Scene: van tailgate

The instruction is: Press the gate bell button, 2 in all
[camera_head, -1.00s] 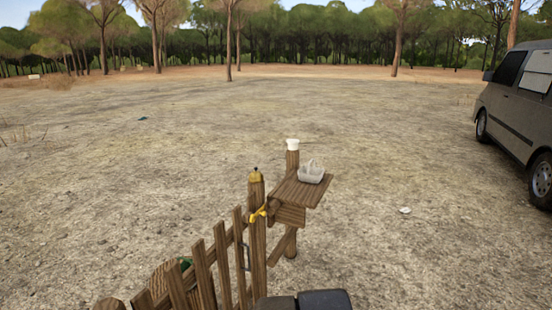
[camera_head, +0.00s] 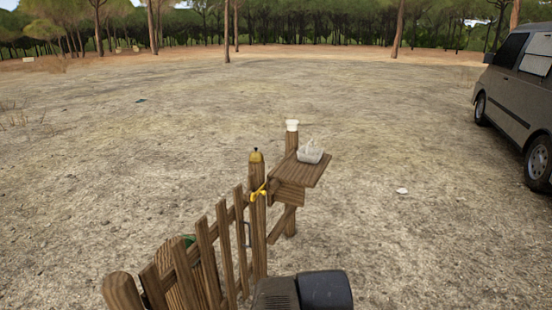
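A brass-coloured bell (camera_head: 256,157) with a small dark button on top sits on the gate post (camera_head: 258,215). The wooden picket gate (camera_head: 210,250) runs from this post toward the lower left. A yellow latch or tap-like piece (camera_head: 258,192) is on the post below the bell. Dark, rounded parts of my arm show at the bottom edge, below and right of the post, apart from the bell in the picture. My gripper's fingers do not show.
A wooden shelf (camera_head: 312,176) beside the post holds a pale basket (camera_head: 310,154). A second post behind has a white cap (camera_head: 292,125). A grey van (camera_head: 515,95) stands at the right. Open dry ground lies beyond the gate.

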